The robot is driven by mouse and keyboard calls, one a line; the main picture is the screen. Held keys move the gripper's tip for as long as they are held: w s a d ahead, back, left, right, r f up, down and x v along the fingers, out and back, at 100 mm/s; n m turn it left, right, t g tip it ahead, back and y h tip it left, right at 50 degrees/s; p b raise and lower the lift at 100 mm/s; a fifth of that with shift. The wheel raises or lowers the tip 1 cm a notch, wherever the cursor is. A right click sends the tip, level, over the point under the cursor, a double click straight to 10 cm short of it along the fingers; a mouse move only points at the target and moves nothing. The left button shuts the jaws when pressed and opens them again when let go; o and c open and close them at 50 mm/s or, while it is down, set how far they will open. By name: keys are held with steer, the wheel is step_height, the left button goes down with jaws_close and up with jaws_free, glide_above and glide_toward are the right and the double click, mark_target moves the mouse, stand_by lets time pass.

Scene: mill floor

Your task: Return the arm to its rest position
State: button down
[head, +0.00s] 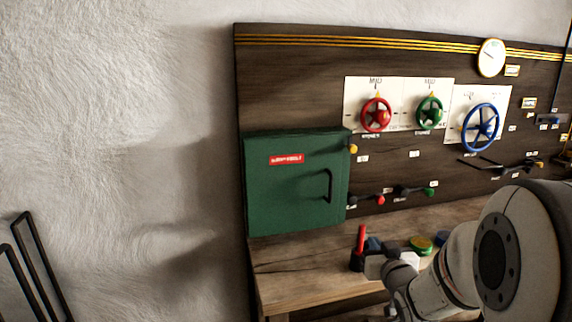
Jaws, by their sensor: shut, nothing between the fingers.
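My arm (462,262) reaches in from the lower right, over the front of the wooden bench (290,286). My gripper (375,266) shows small at the end of the wrist, low in the middle right of the head view. It is shut and empty. In the picture it lies just right of a black holder with a red upright handle (361,238); I cannot tell whether they touch. Part of the bench top is hidden behind my arm.
A green cabinet (290,200) with a black handle is shut at the panel's left. Red (376,115), green (429,112) and blue (480,127) handwheels and several levers stick out from the dark panel. A black metal frame (38,265) stands at the far left.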

steer(key=s+a+g+p, duration=0.1)
steer(key=s+a+g, duration=0.2)
steer(key=s+g, duration=0.4)
steer(key=s+a+f+m+g+h+p, duration=0.1)
steer(key=s+a+g, duration=0.2)
steer(key=s, duration=1.6)
steer(key=g, duration=0.4)
steer(key=shift+s+a+f, duration=0.2)
steer(key=shift+s+f, duration=0.05)
steer(key=shift+f, duration=0.05)
